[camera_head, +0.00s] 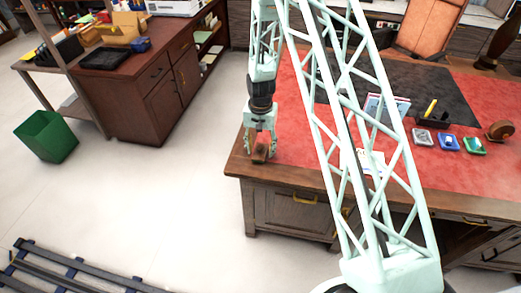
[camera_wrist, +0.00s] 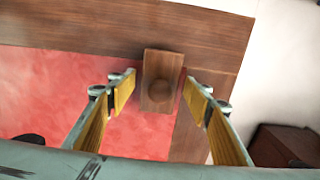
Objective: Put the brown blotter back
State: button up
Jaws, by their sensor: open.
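In the head view the blotter (camera_head: 260,153) is at the desk's near left corner, partly covered by my gripper. My gripper (camera_head: 260,143) points down over it. In the wrist view my gripper (camera_wrist: 160,92) is open, with one finger on each side of the blotter and a visible gap on both sides.
The desk (camera_head: 460,172) has a red leather top. Ink pads (camera_head: 447,142) in several colours, a dark holder (camera_head: 431,114) and a brown rounded item (camera_head: 499,131) stand at the right. A green bin (camera_head: 46,137) stands on the floor at left. My arm hides part of the desk.

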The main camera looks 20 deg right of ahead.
jog(key=shift+r, duration=0.15)
jog(key=shift+r, duration=6)
jog(key=shift+r, duration=0.1)
notch_tip(320, 180, up, 18)
jog(key=n+t, duration=0.1)
send_over(260, 145)
jog(key=s, duration=0.7)
jog(key=s+r+n, duration=0.2)
jog(key=s+r, duration=0.8)
jog(key=r, duration=0.3)
jog(key=s+r+n+t, duration=0.1)
jog(key=s+r, duration=0.2)
jog(key=s, duration=0.7)
jog(key=s+r+t, duration=0.1)
jog(key=s+r, duration=0.3)
jog(key=s, duration=0.6)
jog(key=s+r+n, duration=0.1)
jog(key=s+r, duration=0.3)
jog(key=s, duration=0.7)
jog(key=shift+d+n+t, duration=0.15)
jog(key=shift+n+t, duration=0.15)
jog(key=shift+t, duration=0.1)
